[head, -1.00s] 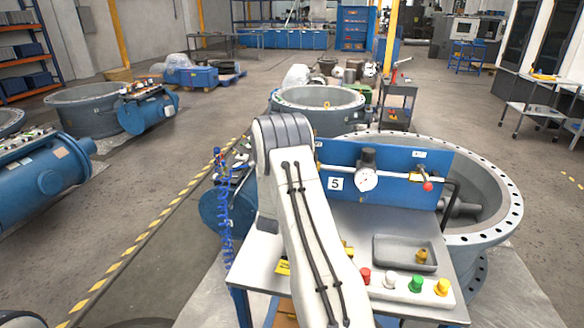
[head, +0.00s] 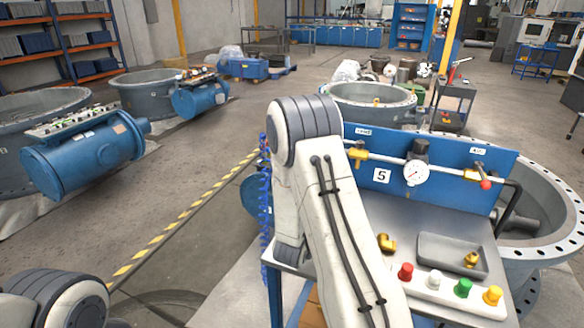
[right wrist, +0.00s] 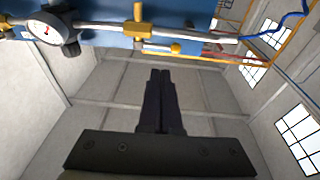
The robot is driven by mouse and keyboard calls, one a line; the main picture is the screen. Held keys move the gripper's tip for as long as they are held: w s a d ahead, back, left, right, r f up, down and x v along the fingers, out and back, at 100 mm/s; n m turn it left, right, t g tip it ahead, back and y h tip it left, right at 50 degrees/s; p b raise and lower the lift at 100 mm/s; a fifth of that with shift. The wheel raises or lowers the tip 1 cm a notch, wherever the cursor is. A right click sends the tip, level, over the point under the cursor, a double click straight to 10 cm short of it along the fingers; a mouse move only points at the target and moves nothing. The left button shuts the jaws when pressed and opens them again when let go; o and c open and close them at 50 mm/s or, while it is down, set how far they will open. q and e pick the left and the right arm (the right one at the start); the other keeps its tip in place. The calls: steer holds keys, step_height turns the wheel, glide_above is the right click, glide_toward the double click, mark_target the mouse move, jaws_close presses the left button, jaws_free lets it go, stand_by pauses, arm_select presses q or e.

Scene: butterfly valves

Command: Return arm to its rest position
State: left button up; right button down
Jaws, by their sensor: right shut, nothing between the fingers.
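My right arm (head: 335,215) is raised in front of the test bench (head: 400,215). Its gripper is hidden in the head view. In the right wrist view the right gripper (right wrist: 160,75) has its two dark fingers together, with nothing between them. The pipe with a gauge (right wrist: 50,28) and a yellow valve (right wrist: 138,28) runs across the top of that view, apart from the fingertips. Part of my left arm (head: 55,298) shows at the lower left of the head view; its gripper is out of view.
The bench has a blue panel (head: 450,190) marked 5, a gauge (head: 416,173), a grey tray (head: 435,262) with a brass fitting, and coloured buttons (head: 463,288). Large flanged valve bodies (head: 372,103) stand behind it. The floor (head: 200,245) to the left is mostly open.

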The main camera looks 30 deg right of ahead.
steer(key=w+a+f+n+t+y+p, duration=0.1)
steer(key=w+a+n+y, duration=0.2)
steer(key=a+y, duration=0.6)
steer(key=w+a+f+n+y, duration=0.1)
steer(key=w+a+n+y, duration=0.25)
steer(key=a, duration=0.95)
steer(key=s+a+n+g+y+p, duration=0.1)
steer(key=s+a+y, duration=0.15)
steer(key=a, duration=0.25)
steer(key=s+a+n+g+y, duration=0.2)
steer(key=s+a, duration=0.1)
steer(key=a, duration=0.2)
steer(key=s+a+n+g+y, duration=0.3)
steer(key=s+a+n+g, duration=0.35)
steer(key=s, duration=0.75)
steer(key=s+r+n+g+h, duration=0.1)
steer(key=s, duration=0.6)
steer(key=s+d+r+n+g+h+p, duration=0.1)
steer(key=s+g, duration=0.1)
steer(key=s, duration=0.6)
steer(key=shift+d+r, duration=0.2)
steer(key=shift+d, duration=0.1)
steer(key=shift+d, duration=0.15)
